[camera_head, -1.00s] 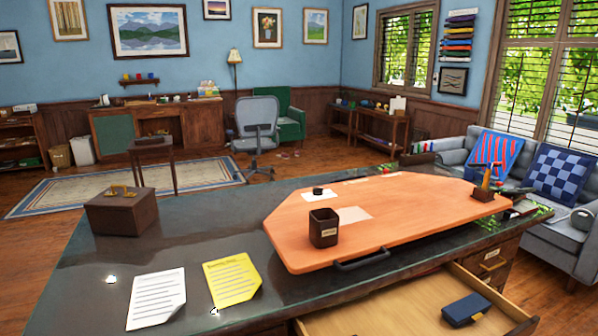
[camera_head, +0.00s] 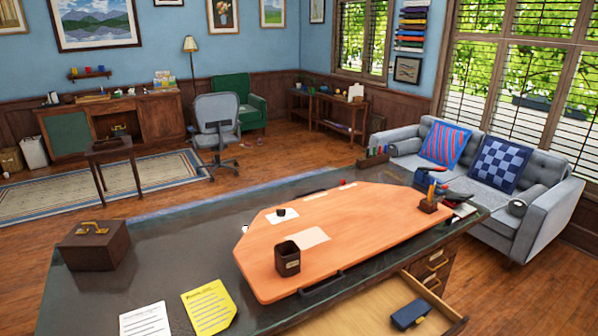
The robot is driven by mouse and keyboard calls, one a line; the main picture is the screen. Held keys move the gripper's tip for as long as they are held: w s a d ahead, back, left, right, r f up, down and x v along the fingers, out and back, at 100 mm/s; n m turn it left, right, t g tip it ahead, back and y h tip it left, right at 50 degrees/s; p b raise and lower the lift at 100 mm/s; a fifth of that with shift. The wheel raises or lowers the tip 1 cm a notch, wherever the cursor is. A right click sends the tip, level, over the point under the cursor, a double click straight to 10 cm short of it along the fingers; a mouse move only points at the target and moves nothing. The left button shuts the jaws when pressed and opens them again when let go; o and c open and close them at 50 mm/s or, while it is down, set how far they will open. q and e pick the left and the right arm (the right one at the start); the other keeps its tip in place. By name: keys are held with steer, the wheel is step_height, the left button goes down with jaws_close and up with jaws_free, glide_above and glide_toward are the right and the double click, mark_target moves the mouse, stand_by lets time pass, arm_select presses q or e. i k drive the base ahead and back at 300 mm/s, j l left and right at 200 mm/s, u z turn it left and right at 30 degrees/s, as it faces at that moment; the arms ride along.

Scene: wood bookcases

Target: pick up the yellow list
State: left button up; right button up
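The yellow list (camera_head: 209,307) lies flat on the dark desk top, near the front edge in the lower middle left of the head view. Neither of my grippers shows in this view.
An orange board (camera_head: 345,237) with a dark pen cup (camera_head: 287,258) covers the desk's middle. A brown box (camera_head: 96,245) stands at the left. An open drawer (camera_head: 372,309) holding a blue case (camera_head: 410,314) juts out at the front right. Desk between box and board is clear.

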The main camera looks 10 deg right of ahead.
mark_target(211, 308)
steer(key=z, duration=1.15)
steer(key=u, duration=1.6)
steer(key=i+j+u, duration=0.15)
steer(key=i+j, duration=0.65)
steer(key=i, duration=0.15)
